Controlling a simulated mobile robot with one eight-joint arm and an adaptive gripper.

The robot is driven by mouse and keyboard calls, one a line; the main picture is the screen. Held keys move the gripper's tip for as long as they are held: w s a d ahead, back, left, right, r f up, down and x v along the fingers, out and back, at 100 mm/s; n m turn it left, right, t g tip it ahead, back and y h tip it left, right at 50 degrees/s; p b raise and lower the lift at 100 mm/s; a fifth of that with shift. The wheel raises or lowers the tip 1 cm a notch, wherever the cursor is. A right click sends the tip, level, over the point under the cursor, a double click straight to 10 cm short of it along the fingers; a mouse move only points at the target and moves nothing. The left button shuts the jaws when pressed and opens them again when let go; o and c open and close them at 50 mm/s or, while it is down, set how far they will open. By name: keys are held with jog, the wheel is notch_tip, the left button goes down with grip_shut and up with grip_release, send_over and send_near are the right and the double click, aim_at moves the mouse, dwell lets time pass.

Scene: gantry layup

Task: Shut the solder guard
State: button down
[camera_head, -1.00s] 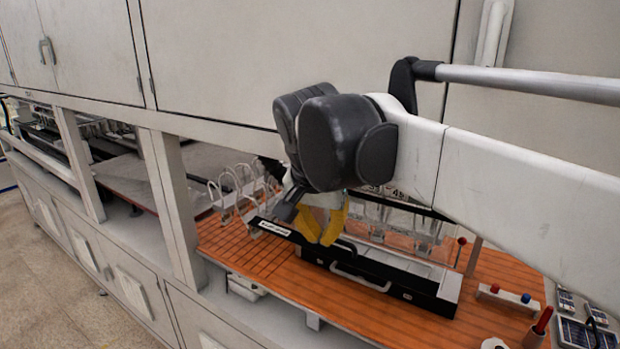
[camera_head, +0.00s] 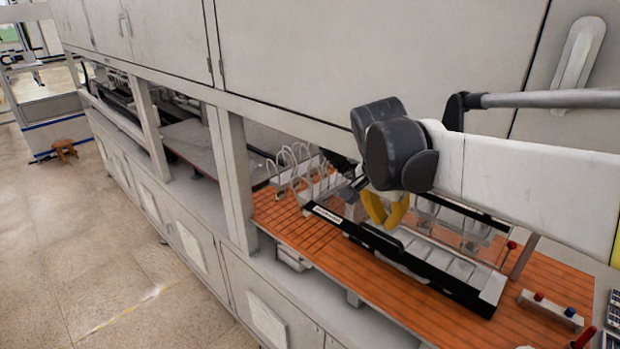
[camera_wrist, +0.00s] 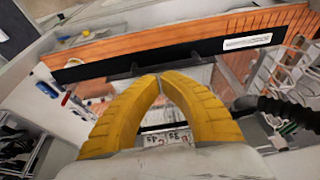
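The solder guard is a clear panel with a long black front bar (camera_head: 450,282), lying over the orange bench top. A white label (camera_head: 327,214) marks the bar's left end. In the wrist view the black bar (camera_wrist: 200,52) crosses the upper picture, with a dark handle along its near edge. My gripper (camera_head: 386,224) has yellow fingers pointing down at the bar's middle. In the wrist view its fingertips (camera_wrist: 160,77) meet with nothing between them, close to the handle. I cannot tell whether they touch it, or how far the guard stands open.
Curved white hoops (camera_head: 290,165) stand left of the guard. A block with a red and a blue knob (camera_head: 550,308) sits at its right. A post (camera_head: 242,180) and the overhead cabinet (camera_head: 350,60) bound the bay.

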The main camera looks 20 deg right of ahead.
aim_at(385, 234)
jog(key=shift+x, duration=1.45)
jog(key=shift+a+f+h+b, duration=0.1)
jog(key=shift+f+h+b, duration=0.2)
jog(key=shift+f+b, duration=0.4)
jog(key=w+d+f+t+h+b, duration=0.25)
jog(key=d+f+h+b, duration=0.2)
jog(key=f+b, duration=0.75)
jog(key=w+d+f+t+h+b, duration=0.2)
jog(key=d+f+t+h+b, duration=0.35)
jog(key=b, duration=1.05)
jog(key=w+d+f+g+h+b, duration=0.1)
jog(key=w+d+f+b, duration=0.3)
jog(key=d, duration=0.1)
jog(key=shift+f, duration=0.3)
